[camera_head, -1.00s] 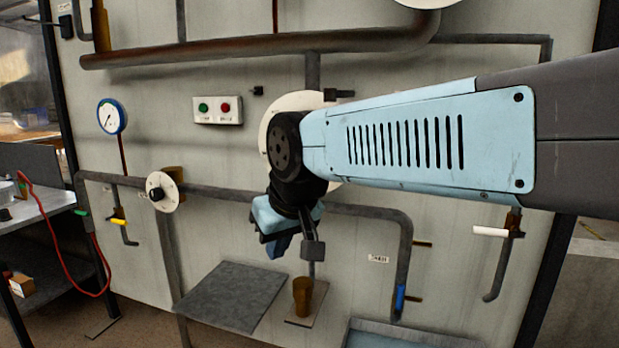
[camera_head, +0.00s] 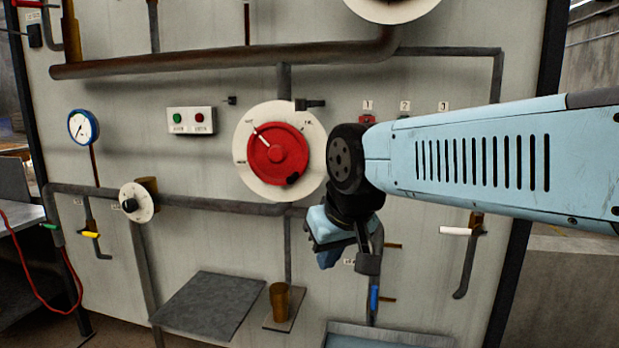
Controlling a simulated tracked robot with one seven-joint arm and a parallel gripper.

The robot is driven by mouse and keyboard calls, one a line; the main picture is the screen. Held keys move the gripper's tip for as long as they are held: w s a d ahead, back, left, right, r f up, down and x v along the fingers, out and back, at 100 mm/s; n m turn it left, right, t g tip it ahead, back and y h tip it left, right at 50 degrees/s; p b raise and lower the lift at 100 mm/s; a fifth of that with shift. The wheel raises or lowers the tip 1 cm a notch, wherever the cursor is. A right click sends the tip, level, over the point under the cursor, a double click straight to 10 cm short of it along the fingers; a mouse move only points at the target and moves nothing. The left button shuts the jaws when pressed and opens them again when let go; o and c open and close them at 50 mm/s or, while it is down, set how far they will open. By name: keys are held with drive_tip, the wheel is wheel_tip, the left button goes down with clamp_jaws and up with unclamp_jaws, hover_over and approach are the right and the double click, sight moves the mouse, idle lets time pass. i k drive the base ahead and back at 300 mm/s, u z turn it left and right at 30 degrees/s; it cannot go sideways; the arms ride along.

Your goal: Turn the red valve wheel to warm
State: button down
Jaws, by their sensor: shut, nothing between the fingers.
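The red valve wheel (camera_head: 278,148) sits on a round cream dial plate (camera_head: 243,172) on the grey panel. A white pointer line on the wheel points to the upper left. A dark knob sits at the wheel's lower right. Small dark labels stand around the plate, too small to read surely. My gripper (camera_head: 328,258) hangs below and to the right of the wheel, apart from it, pointing down. It is shut and empty. My light blue arm reaches in from the right and covers the panel right of the dial.
A dark pipe (camera_head: 215,55) crosses above the wheel and a thinner pipe (camera_head: 210,203) runs below. A button box (camera_head: 192,121) is to the left. A grey shelf (camera_head: 208,300), a brown cup (camera_head: 280,302) and a tray (camera_head: 380,337) are low down.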

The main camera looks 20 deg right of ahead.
sight(277, 153)
drive_tip(key=z, duration=0.2)
drive_tip(key=k, duration=0.65)
drive_tip(key=u, duration=0.8)
drive_tip(key=k, duration=0.75)
drive_tip(key=z, duration=0.7)
drive_tip(key=i, duration=1)
drive_tip(key=u, duration=0.05)
